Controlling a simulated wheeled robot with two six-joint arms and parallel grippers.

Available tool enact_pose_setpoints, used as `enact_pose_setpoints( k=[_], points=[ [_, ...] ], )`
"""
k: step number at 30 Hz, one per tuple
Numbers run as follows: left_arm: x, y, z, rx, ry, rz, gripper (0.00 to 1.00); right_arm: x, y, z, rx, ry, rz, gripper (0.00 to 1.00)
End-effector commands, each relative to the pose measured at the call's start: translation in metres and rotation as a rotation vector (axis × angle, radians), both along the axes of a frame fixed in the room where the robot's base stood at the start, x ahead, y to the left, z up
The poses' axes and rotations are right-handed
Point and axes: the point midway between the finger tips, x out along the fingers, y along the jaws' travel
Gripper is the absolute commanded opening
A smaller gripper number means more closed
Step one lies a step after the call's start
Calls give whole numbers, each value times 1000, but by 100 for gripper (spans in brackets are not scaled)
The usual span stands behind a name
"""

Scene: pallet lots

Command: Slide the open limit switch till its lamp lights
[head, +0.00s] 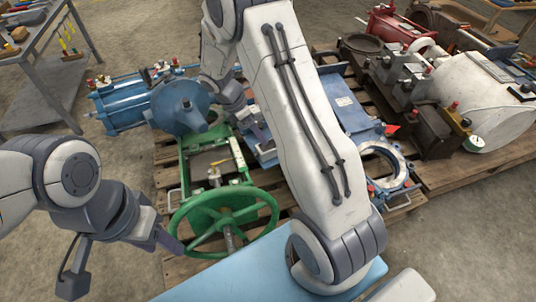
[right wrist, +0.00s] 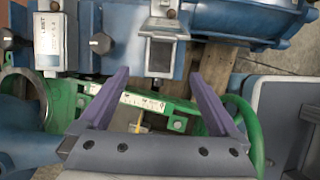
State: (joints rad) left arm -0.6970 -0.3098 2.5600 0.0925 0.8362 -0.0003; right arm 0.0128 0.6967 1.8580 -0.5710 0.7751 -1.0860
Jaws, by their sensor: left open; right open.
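A green valve yoke (head: 186,165) with a green handwheel (head: 222,222) stands at the pallet's near edge. In the right wrist view the yoke (right wrist: 178,124) carries a white marked scale strip (right wrist: 142,102) and a yellow pointer (right wrist: 140,122). I cannot tell which part is the open limit switch, and I see no lit lamp. My left gripper (head: 172,240) is open and empty, beside the handwheel's left rim.
A pale labelled box (right wrist: 50,40) and a grey bracket (right wrist: 163,42) sit on blue equipment beyond my right fingers. A grey bench (head: 45,75) stands left.

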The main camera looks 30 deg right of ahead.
Motion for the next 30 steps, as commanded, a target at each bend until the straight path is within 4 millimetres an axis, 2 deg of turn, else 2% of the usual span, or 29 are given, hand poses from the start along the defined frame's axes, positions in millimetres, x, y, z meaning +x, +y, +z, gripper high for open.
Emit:
enact_pose_setpoints(
  k=[15, 21, 30],
  points=[
    [0, 0, -56, 0, 0, 0, 50, -9, -32, -82, 0, 4, 1, 98],
    [0, 0, -64, 0, 0, 0, 50, -10, -38, -95, 0, 3, 1, 98],
    [0, 0, -63, 0, 0, 0, 50, -11, -39, -95, 0, 3, 1, 98]
  ],
)
